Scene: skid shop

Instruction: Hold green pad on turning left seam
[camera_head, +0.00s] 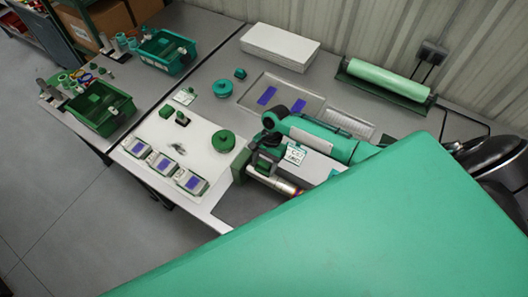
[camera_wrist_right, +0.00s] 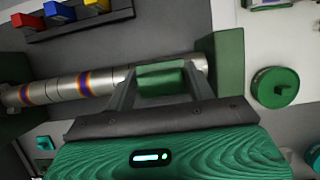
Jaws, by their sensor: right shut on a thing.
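A silver pipe (camera_head: 285,187) lies horizontally, with its left end at a green block (camera_head: 240,165) in the head view. In the right wrist view the pipe (camera_wrist_right: 55,88) shows two purple and orange seam bands (camera_wrist_right: 83,83). My right gripper (camera_head: 264,166) is at the pipe's left part in the head view. In the wrist view its fingers (camera_wrist_right: 160,88) are shut on a green pad (camera_wrist_right: 160,80), which overlaps the pipe. Contact cannot be told. Any seam behind the pad is hidden, and turning cannot be judged. My left gripper is not in view.
A green disc (camera_head: 223,142) and several small devices (camera_head: 160,161) stand on a white board (camera_head: 145,138). A rack with coloured blocks (camera_wrist_right: 96,5) is beyond the pipe in the wrist view. A large green surface hides the lower right in the head view.

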